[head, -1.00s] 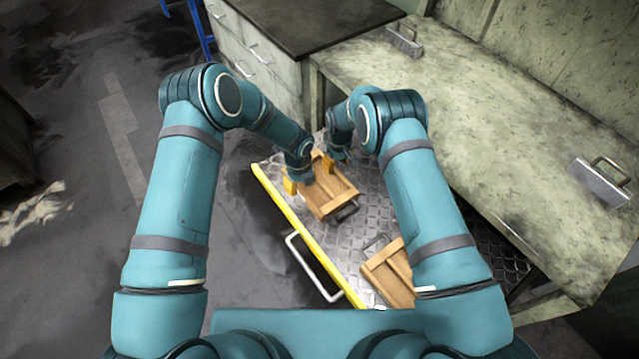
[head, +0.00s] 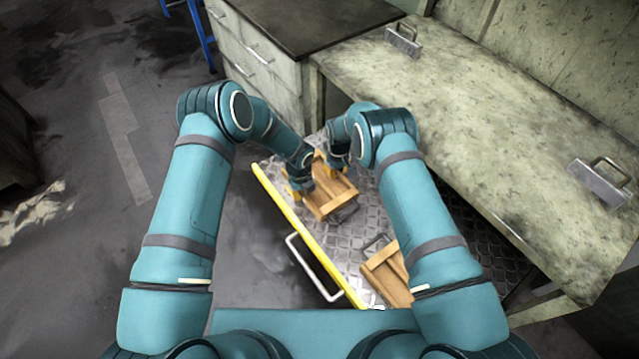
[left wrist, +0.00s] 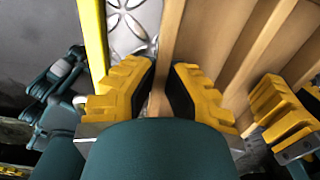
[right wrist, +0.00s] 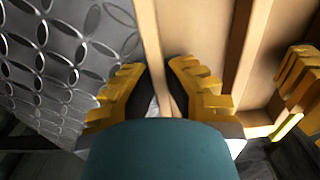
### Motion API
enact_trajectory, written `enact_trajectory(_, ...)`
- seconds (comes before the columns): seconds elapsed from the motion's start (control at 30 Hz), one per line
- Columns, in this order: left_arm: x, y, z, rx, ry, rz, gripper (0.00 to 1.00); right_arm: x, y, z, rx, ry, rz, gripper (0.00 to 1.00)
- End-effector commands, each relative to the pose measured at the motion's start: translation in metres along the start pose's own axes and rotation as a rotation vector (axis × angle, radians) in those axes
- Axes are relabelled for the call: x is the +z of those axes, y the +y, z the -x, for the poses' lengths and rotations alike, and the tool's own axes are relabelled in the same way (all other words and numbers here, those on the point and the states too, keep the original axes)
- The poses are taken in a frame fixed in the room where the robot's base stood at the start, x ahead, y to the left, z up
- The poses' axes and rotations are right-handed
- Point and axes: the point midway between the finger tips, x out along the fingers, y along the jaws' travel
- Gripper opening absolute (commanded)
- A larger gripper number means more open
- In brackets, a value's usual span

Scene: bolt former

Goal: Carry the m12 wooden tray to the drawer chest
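The wooden tray (head: 338,204) lies on the metal-plate cart, its middle partly hidden by my arms in the head view. My left gripper (head: 296,190) is at its left wall. In the left wrist view the fingers (left wrist: 163,80) close in on both sides of that wall. My right gripper (head: 333,170) is at the far right wall, and in the right wrist view its fingers (right wrist: 158,80) sit on both sides of it. Both look shut on the walls. The drawer chest (head: 258,65) with a dark top stands behind the cart. No m12 marking is legible.
A second wooden tray (head: 388,272) lies at the cart's near end, partly behind my right arm. The cart (head: 345,240) has a yellow edge and white handle (head: 313,267). A workbench (head: 480,130) with metal handled pieces borders the right. Floor at left is clear.

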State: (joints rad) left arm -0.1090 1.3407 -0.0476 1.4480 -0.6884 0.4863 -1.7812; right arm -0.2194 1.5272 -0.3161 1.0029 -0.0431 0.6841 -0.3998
Motion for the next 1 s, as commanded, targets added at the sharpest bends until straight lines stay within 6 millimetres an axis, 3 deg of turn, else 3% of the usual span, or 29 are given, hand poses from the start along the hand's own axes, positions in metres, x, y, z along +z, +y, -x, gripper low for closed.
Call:
enact_trajectory(0.57,-0.001,0.001,0.004,0.002,0.001,-0.001,0.00,0.000,0.000,0.004,0.000,0.000,0.000,0.00)
enact_trajectory(1.0,0.000,0.000,0.041,0.001,0.000,0.000,0.00,0.000,0.000,0.041,0.001,0.001,0.000,0.00)
